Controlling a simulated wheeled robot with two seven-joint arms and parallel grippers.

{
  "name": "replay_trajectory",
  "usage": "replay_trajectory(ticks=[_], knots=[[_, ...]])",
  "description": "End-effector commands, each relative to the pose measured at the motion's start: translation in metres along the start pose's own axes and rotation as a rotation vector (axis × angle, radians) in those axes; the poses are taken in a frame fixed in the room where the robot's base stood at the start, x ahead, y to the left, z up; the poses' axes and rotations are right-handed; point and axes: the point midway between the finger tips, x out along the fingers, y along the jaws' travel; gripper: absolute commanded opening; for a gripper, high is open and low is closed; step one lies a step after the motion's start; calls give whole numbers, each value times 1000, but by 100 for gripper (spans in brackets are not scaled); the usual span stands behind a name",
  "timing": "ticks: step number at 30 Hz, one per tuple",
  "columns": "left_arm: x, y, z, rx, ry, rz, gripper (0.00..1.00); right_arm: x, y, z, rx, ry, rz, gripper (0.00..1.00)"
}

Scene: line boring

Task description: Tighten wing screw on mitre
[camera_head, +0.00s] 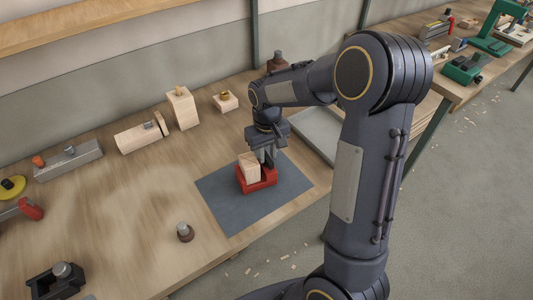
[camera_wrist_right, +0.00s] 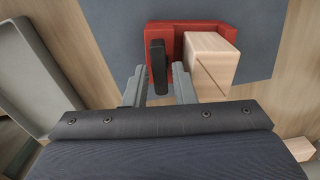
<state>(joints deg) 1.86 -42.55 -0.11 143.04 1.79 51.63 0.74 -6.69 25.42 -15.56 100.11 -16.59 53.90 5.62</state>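The red mitre (camera_head: 262,183) sits on the dark grey mat (camera_head: 225,200) and holds a pale wooden block (camera_head: 249,166). In the right wrist view the mitre (camera_wrist_right: 190,28) is at the top, with the block (camera_wrist_right: 212,62) at its right side. A black wing screw (camera_wrist_right: 158,68) stands out from the mitre, left of the block. My right gripper (camera_wrist_right: 157,85) is open, its two grey fingers either side of the wing screw with small gaps visible. In the head view the right gripper (camera_head: 267,155) is down at the mitre and hides the screw. My left gripper is out of view.
A grey tray (camera_head: 318,133) lies right of the mat. Wooden blocks (camera_head: 182,108) and a grey bar (camera_head: 68,160) stand along the back. A small dark knobbed piece (camera_head: 185,232) and a black fixture (camera_head: 57,281) are at front left. Mid-left bench is clear.

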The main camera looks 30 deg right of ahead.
Motion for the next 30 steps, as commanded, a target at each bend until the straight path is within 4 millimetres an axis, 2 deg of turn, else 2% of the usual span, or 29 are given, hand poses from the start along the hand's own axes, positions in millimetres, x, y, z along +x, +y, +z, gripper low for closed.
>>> replay_trajectory(ticks=[4,11,17,30], knots=[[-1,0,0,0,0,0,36,8,0,0,0,0,0,24],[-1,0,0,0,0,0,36,10,0,0,-1,2,-1,24],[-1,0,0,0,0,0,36,9,0,0,-1,2,-1,0],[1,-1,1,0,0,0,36,9,0,0,53,1,-1,0]])
